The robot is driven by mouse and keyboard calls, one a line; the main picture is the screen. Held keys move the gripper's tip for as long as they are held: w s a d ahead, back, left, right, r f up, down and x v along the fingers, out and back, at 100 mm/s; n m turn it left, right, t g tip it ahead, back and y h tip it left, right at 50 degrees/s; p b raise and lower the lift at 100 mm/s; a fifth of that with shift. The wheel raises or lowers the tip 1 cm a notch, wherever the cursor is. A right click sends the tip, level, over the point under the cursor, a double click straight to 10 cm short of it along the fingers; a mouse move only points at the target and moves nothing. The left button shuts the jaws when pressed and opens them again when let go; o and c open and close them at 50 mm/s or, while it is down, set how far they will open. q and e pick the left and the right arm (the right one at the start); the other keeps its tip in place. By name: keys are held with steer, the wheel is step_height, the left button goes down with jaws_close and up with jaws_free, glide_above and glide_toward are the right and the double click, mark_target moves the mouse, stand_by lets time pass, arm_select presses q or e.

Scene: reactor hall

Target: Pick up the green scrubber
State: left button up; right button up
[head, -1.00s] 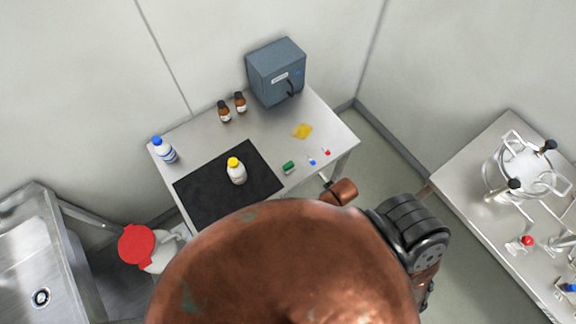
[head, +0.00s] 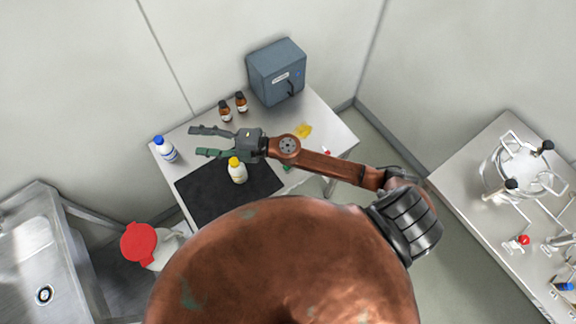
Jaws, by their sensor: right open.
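The green scrubber (head: 287,168) lies on the steel table (head: 318,110), right of the black mat. My right forearm passes over it and hides most of it; only a small green bit shows. My right gripper (head: 196,141) is open and empty, its two fingers spread and pointing left. It hangs above the table near the mat's back edge, well left of the scrubber. My left gripper is not in view.
A yellow-capped bottle (head: 237,171) stands on the black mat (head: 205,195). A blue-capped bottle (head: 165,150), two brown bottles (head: 225,111), a yellow cloth (head: 303,131) and a grey-blue box (head: 277,72) are also on the table. A red-lidded bin (head: 138,242) stands front left.

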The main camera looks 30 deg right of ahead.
steer(key=s+a+f+n+g, duration=0.3)
steer(key=s+f+n+g, duration=0.1)
steer(key=f+n+g, duration=0.1)
steer(key=s+d+f+n+g+h, duration=0.2)
steer(key=d+f+h, duration=0.1)
steer(key=f, duration=0.3)
steer(key=s+d+f+n+g+h, duration=0.2)
steer(key=s+d+f+n+h, duration=0.1)
steer(key=f, duration=0.3)
steer(key=w+d+f+h, duration=0.1)
steer(key=d+f+h, duration=0.1)
steer(key=d, duration=0.5)
steer(key=w+d+f+g+h, duration=0.1)
steer(key=d+f+h, duration=0.2)
steer(key=d, duration=0.5)
steer(key=w+d+f+h, duration=0.1)
steer(key=d+f+h, duration=0.2)
steer(key=d, duration=0.4)
steer(key=shift+d+g+h, duration=0.3)
steer(key=shift+d, duration=0.1)
steer(key=shift+d+f+p, duration=0.3)
steer(key=shift+f+p, duration=0.05)
steer(key=shift+f, duration=0.5)
steer(key=f+p, duration=0.1)
steer(key=f, duration=0.4)
steer(key=shift+s+f, duration=0.1)
steer(key=shift+s, duration=0.1)
steer(key=shift+f, duration=0.45)
